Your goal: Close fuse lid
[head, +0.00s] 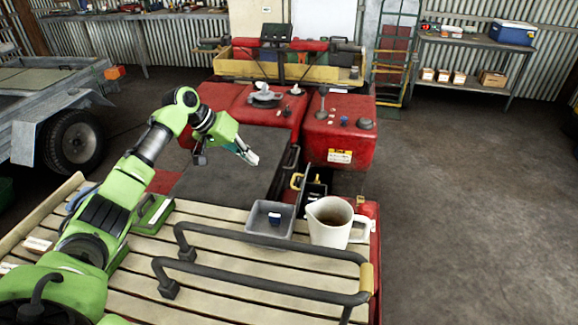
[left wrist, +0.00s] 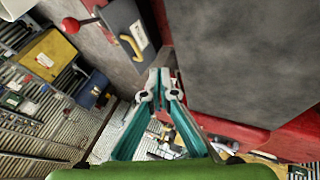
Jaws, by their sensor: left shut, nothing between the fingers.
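My left gripper (head: 250,156) is shut and empty, above the right part of the quad's dark seat. Its fingers meet in the left wrist view (left wrist: 161,88). My right gripper is out of view.
A grey tray (head: 268,232) holding a small blue item and a white jug (head: 331,224) of brown liquid stand on the slatted rack near the box. A black rack rail (head: 270,259) runs in front. A red-knobbed lever (left wrist: 70,25) shows near the panel.

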